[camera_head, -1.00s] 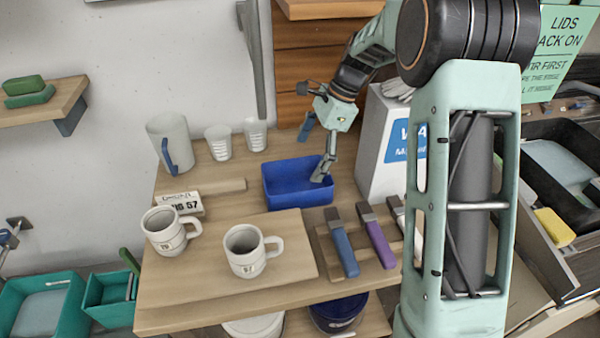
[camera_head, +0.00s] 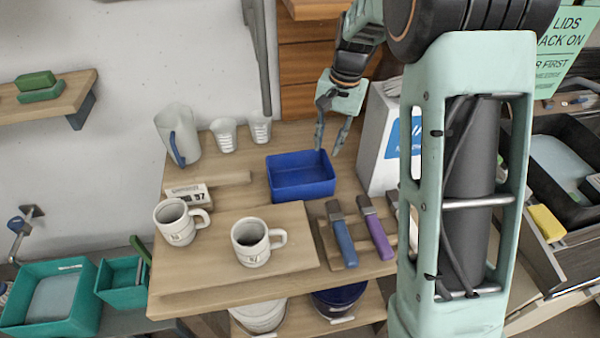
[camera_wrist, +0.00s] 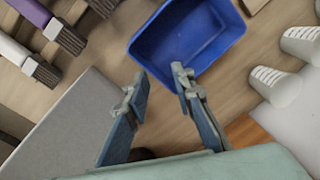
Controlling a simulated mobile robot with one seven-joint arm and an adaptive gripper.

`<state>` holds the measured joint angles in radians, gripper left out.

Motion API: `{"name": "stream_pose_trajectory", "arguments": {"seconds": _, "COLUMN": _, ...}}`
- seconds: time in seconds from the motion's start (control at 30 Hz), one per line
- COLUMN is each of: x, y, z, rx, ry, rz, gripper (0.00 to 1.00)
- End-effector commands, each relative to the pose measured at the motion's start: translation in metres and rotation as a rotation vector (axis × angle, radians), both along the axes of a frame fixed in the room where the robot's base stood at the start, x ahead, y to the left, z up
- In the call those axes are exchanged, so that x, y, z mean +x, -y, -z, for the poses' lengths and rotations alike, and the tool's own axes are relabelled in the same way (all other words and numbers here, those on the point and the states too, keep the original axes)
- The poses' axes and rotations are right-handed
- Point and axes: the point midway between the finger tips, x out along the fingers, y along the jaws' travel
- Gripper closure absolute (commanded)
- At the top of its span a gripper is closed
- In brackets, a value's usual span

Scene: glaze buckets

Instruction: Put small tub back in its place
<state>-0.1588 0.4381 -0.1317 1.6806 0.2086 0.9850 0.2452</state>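The small tub, a blue rectangular open-topped tub (camera_head: 302,184), stands on the wooden tabletop behind the mugs. It looks empty, and it also shows in the wrist view (camera_wrist: 215,50). My gripper (camera_head: 327,150) is open and empty, above the tub's back right side, with its fingers pointing down. In the wrist view my gripper (camera_wrist: 160,85) has its two fingers well apart; the right finger is by the tub's near wall and the left finger is outside it. I cannot tell whether a finger touches the tub.
Two mugs (camera_head: 252,243) stand on a board (camera_head: 215,265) in front. Brushes (camera_head: 343,240) lie to the right. A white box (camera_head: 378,150) stands close on the tub's right. A pitcher (camera_head: 178,135) and two measuring cups (camera_head: 224,137) stand at back left. Teal bins (camera_head: 62,310) are lower left.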

Motion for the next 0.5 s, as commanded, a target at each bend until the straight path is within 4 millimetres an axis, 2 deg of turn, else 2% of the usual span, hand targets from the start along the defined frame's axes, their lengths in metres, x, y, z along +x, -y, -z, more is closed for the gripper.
{"name": "stream_pose_trajectory", "arguments": {"seconds": 0.2, "x": -0.003, "y": 0.007, "z": -0.009, "rx": -0.088, "ry": 0.075, "rz": -0.328, "gripper": 0.77}}
{"name": "stream_pose_trajectory", "arguments": {"seconds": 0.33, "x": -0.003, "y": 0.010, "z": -0.010, "rx": -0.119, "ry": 0.098, "rz": -0.447, "gripper": 0.77}}
{"name": "stream_pose_trajectory", "arguments": {"seconds": 0.5, "x": -0.003, "y": 0.011, "z": -0.006, "rx": -0.137, "ry": 0.105, "rz": -0.507, "gripper": 0.77}}
